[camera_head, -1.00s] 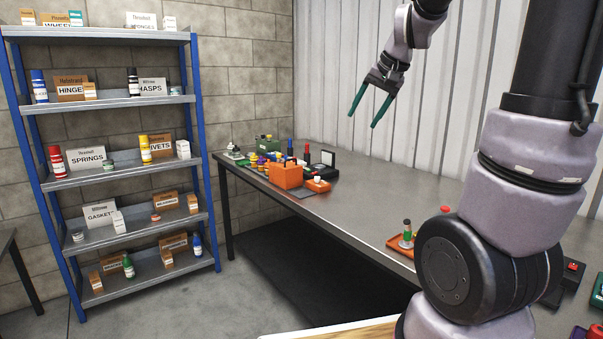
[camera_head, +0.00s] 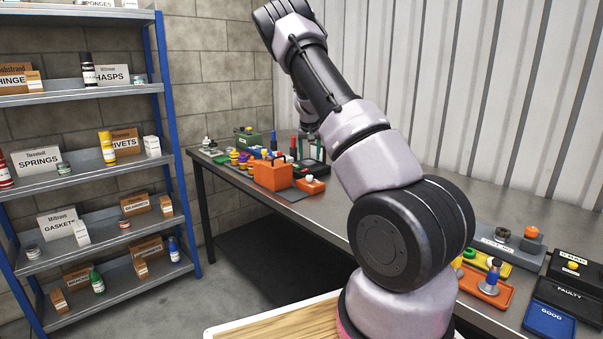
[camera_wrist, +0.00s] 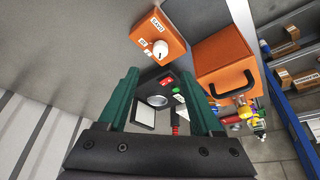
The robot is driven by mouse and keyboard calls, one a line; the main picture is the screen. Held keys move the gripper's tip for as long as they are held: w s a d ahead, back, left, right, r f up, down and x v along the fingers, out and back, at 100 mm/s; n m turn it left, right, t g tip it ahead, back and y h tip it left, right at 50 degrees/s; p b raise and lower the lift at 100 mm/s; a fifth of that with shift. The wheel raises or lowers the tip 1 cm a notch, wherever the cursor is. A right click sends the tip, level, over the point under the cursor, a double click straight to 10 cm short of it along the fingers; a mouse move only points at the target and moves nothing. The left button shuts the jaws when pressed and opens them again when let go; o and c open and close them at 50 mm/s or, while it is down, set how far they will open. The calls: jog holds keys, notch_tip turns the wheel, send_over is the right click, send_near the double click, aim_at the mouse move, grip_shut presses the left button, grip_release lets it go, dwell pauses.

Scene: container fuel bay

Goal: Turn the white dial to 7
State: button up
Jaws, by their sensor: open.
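The white dial (camera_wrist: 160,49) sits on a small orange box (camera_wrist: 159,36) with white labels, just beyond my fingertips in the wrist view. In the head view the dial (camera_head: 309,178) is small, on the low orange box (camera_head: 312,186) at the bench's far end. Its setting is too small to read. My gripper (camera_wrist: 159,75) is open, its two green fingers apart, with nothing held between them. In the head view my gripper (camera_head: 311,147) is over the far end of the bench, partly hidden behind my arm.
A larger orange box with a black handle (camera_wrist: 228,68) stands right beside the dial's box. Trays and dark panels (camera_head: 550,318) lie at the near end; the middle bench is mostly clear.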

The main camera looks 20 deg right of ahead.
aim_at(309, 176)
jog(key=x, duration=1)
jog(key=shift+f, duration=0.3)
grip_shut()
